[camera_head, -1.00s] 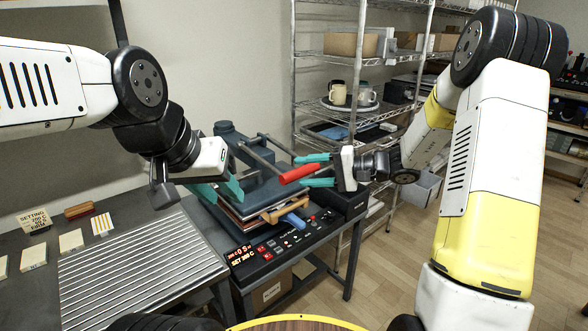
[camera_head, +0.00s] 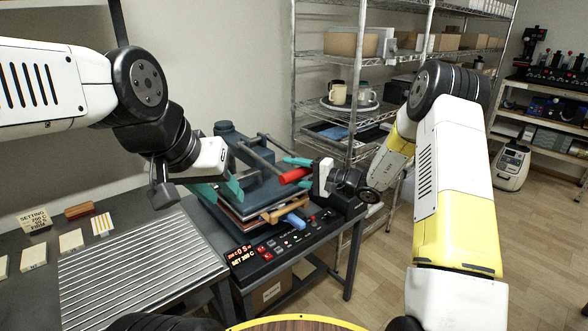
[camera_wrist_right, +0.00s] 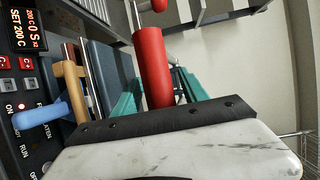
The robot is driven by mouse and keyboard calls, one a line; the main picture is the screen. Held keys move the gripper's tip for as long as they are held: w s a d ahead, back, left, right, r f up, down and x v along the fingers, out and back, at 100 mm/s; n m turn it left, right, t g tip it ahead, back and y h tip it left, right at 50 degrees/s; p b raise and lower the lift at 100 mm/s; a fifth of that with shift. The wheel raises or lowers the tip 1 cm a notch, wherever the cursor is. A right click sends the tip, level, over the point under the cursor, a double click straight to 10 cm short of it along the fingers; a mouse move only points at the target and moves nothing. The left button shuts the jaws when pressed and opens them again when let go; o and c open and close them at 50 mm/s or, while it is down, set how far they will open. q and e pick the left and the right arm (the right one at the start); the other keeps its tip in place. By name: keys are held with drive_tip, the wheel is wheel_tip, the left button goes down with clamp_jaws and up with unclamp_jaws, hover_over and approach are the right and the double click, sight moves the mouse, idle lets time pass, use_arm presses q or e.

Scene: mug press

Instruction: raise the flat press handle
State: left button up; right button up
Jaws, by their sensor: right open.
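The flat press (camera_head: 262,190) stands on the dark bench, with its red-gripped handle (camera_head: 296,175) toward the right. The red grip also shows large in the right wrist view (camera_wrist_right: 152,62). My right gripper (camera_head: 292,170) is open at the red grip. In the right wrist view its teal fingers (camera_wrist_right: 155,88) lie on either side of the grip, with gaps visible; contact cannot be told. My left gripper (camera_head: 222,188), with teal fingers, is at the press's left side; its opening is unclear. The far finger of my right gripper is partly hidden by the handle in the head view.
A control panel (camera_head: 282,243) with lit digits and buttons runs along the press's front, beside a blue-handled lever (camera_head: 294,222). A ribbed metal surface (camera_head: 140,270) lies left. Wire shelves (camera_head: 345,148) with mugs stand behind.

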clamp_jaws()
idle(1.5)
